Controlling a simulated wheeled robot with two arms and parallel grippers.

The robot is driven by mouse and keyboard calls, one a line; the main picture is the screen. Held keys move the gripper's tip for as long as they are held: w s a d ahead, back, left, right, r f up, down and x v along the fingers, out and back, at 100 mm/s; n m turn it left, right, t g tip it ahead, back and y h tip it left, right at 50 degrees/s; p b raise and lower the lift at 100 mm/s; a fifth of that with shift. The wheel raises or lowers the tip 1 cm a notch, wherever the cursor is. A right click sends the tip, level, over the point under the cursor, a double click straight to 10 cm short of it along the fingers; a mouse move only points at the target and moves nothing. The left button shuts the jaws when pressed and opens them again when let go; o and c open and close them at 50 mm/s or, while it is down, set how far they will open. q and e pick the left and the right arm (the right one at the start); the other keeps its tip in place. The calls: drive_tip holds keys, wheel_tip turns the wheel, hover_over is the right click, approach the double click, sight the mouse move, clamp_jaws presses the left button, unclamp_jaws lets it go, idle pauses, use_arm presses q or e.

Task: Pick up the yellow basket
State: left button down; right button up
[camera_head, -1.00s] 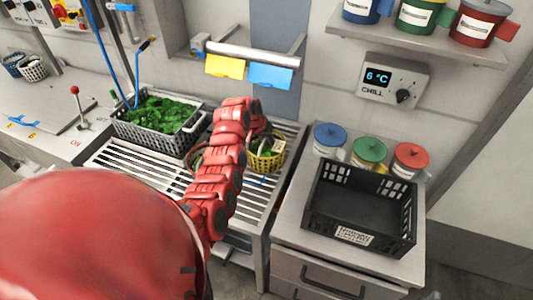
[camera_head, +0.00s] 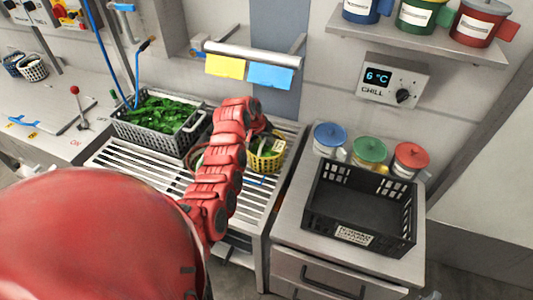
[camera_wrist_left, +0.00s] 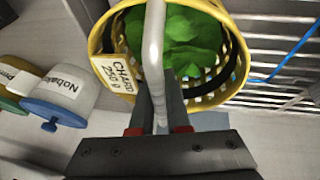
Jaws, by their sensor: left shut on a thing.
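The yellow basket (camera_head: 268,161) stands on the slatted metal rack, partly hidden by my left arm in the head view. It holds green leaves (camera_wrist_left: 180,38) and has a white label on its rim. Its pale handle rises between the fingers of my left gripper (camera_wrist_left: 160,106) in the left wrist view, and the gripper is shut on it. In the head view the arm hides most of the grip. I cannot tell whether the basket's bottom touches the slats. My right gripper is not in view.
Left of the yellow basket, another basket (camera_head: 195,158) is mostly hidden behind my arm. A grey crate of greens (camera_head: 152,142) stands further left. A black crate (camera_head: 333,219) sits empty on the right counter, with lidded pots (camera_head: 369,150) behind it. A rail (camera_head: 250,53) hangs above the rack.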

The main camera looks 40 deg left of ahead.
use_arm(q)
drive_tip(key=shift+r, duration=0.15)
idle(0.6)
drive_tip(key=shift+w+r+b, duration=0.1)
drive_tip(key=shift+r+b, duration=0.95)
drive_tip(key=shift+r, duration=0.35)
drive_tip(key=shift+s+r, duration=0.2)
drive_tip(key=shift+s+d+b, duration=0.2)
drive_tip(key=shift+s+b, duration=0.05)
drive_tip(key=shift+s, duration=0.45)
drive_tip(key=shift+s+d+b, duration=0.15)
drive_tip(key=shift+s+b, duration=0.05)
drive_tip(key=shift+s, duration=0.5)
drive_tip(key=s, duration=0.2)
drive_tip(key=shift+s+d, duration=0.35)
drive_tip(key=s+d+p, duration=0.2)
drive_tip(key=s+p, duration=0.9)
drive_tip(key=shift+s+d, duration=0.35)
drive_tip(key=shift+d, duration=0.05)
